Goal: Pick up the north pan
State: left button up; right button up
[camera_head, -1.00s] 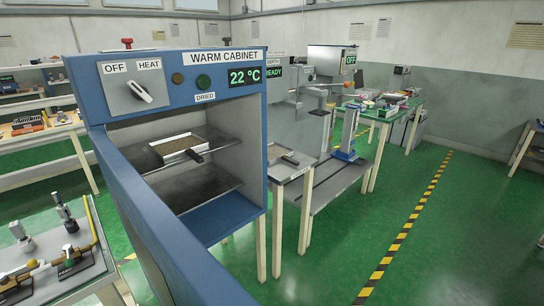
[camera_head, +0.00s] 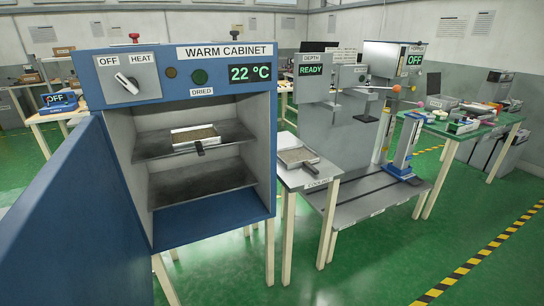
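Two shallow pans with granular contents show in the head view. One pan (camera_head: 195,137) sits on the upper shelf inside the blue warm cabinet, its dark handle pointing toward me. The other pan (camera_head: 298,157) sits on the small table right of the cabinet, its handle toward the lower right. I see no label telling which is the north pan. Neither of my grippers is in view.
The warm cabinet (camera_head: 188,57) reads 22 °C, and its blue door (camera_head: 60,215) stands open at left. The small cooling table (camera_head: 312,176) is beside it. Right of that are a grey depth machine (camera_head: 312,85) and a green-topped table (camera_head: 455,132). Green floor is clear at lower right.

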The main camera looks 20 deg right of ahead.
aim_at(290, 158)
jog(key=i+l+u, duration=0.15)
jog(key=l+u, duration=0.15)
jog(key=l, duration=1.15)
jog(key=l+u, duration=0.35)
jog(key=l, duration=1.1)
jog(key=l+u, duration=0.2)
jog(key=l, duration=0.35)
jog(key=l+u, duration=0.2)
jog(key=l, duration=0.35)
jog(key=l+u, duration=0.2)
jog(key=l, duration=0.35)
jog(key=k+l+u, duration=0.2)
jog(key=l, duration=0.35)
